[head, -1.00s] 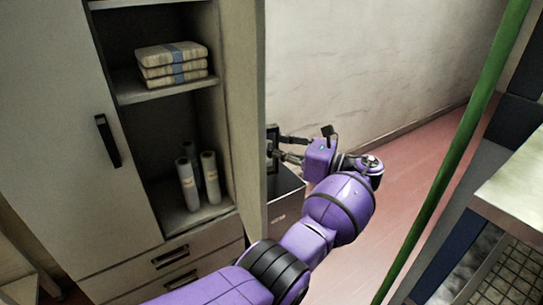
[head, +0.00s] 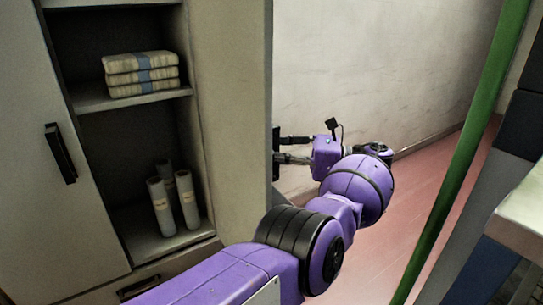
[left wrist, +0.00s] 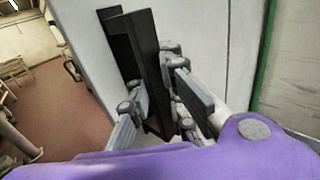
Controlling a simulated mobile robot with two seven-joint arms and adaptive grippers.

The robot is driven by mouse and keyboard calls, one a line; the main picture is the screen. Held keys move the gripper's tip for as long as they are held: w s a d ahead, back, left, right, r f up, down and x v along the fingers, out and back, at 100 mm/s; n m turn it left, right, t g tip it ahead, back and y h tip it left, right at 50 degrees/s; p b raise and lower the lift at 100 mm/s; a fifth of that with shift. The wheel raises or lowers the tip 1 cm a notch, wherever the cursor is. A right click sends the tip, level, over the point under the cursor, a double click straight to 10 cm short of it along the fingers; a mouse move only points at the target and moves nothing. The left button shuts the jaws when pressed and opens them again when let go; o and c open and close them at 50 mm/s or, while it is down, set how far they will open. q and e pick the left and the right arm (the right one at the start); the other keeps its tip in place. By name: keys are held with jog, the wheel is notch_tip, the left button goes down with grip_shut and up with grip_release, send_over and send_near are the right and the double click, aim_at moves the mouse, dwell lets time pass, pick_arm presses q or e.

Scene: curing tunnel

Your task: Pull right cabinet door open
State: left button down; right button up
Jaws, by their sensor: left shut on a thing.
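The right cabinet door (head: 232,110) stands open, swung out beside the shelves, with its inner face toward the head camera. In the left wrist view its pale outer face (left wrist: 218,40) fills the middle. A long black handle (left wrist: 150,75) is fixed on that face. My left gripper (left wrist: 163,108) has a finger on each side of the handle and is shut on it. In the head view the left gripper (head: 283,150) is beyond the door's free edge, and the door hides most of the handle. My right gripper is not in view.
The left cabinet door (head: 50,200) is closed, with a black handle (head: 60,153). The shelves hold a wrapped stack (head: 141,74) and upright rolls (head: 174,198). A green pole (head: 455,165) stands at the right. Red floor (head: 425,185) lies bare between the pole and the wall.

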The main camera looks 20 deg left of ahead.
pick_arm(q)
jog(key=shift+s+d+f, duration=0.2)
jog(key=shift+d+f, duration=0.15)
jog(key=shift+d, duration=0.05)
jog(key=c, duration=2)
grip_release()
jog(key=shift+c, duration=0.2)
jog(key=o, duration=0.4)
jog(key=shift+d+r, duration=0.1)
jog(key=shift+d, duration=0.1)
jog(key=shift+d+r, duration=0.1)
jog(key=shift+r, duration=0.1)
